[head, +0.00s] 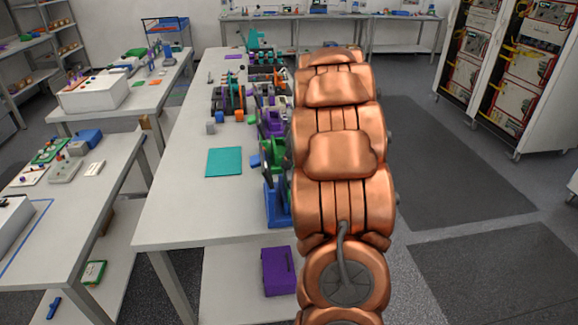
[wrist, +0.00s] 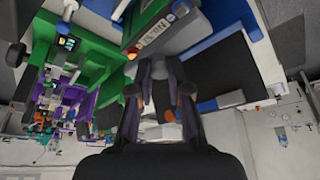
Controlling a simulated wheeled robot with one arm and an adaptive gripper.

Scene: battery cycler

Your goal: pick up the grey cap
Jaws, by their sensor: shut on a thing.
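My gripper (wrist: 161,92) shows at the lower middle of the wrist view, its two dark fingers closed on a small grey piece. This piece, which I take to be the grey cap (wrist: 163,98), sits between the fingertips and is partly hidden by them. It is close to a green, white and blue fixture, and I cannot tell whether it touches it. In the head view my copper arm covers the gripper and the cap.
A purple box (head: 278,270) lies below. Equipment racks (head: 525,70) stand at the right. The table's front left is clear.

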